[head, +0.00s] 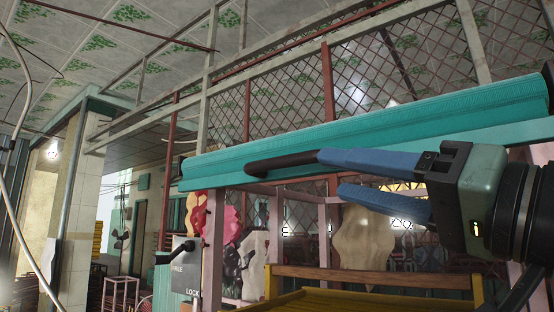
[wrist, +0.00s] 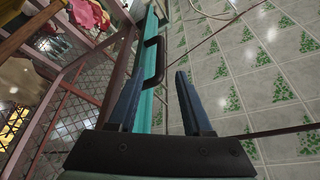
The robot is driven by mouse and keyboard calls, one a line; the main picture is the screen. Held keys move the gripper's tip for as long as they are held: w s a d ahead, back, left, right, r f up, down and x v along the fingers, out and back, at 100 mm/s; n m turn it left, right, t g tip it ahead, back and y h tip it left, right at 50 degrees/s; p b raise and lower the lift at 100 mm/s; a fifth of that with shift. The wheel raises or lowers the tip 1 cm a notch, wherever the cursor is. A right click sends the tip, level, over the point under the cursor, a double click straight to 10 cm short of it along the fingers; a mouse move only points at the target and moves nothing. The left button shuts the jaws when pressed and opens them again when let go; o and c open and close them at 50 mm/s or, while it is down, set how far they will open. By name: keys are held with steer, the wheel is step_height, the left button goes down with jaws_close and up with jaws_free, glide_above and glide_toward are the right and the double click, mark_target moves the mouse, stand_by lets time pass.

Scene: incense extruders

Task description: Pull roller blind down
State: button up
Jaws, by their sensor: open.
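The roller blind (head: 390,125) is a long teal roll across the upper right of the head view, and it is rolled up. It also shows as a narrow teal strip in the wrist view (wrist: 145,107). A dark curved handle (head: 277,163) sits on its lower edge. The handle also shows in the wrist view (wrist: 160,60), ahead of the fingertips. My gripper (head: 329,172) has blue fingers and is open and empty. It is just right of the handle in the head view. The upper fingertip meets the handle's right end in the picture; I cannot tell whether they touch.
Behind the blind is a diamond-mesh screen (head: 286,100) with reddish posts. A yellow wooden frame (head: 375,282) stands below my gripper. A grey box marked FREE and LOCK (head: 185,270) is at lower left. A tiled pillar (head: 88,185) stands further left.

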mark_target(290, 165)
steer(key=p+x, duration=0.2)
steer(key=x, duration=0.3)
steer(key=p+x, duration=0.3)
steer(key=x, duration=0.2)
steer(key=shift+r, duration=0.25)
steer(key=shift+w+a+p, duration=0.45)
steer(key=shift+w+p, duration=0.05)
steer(key=shift+w, duration=0.1)
jaws_close()
stand_by(0.4)
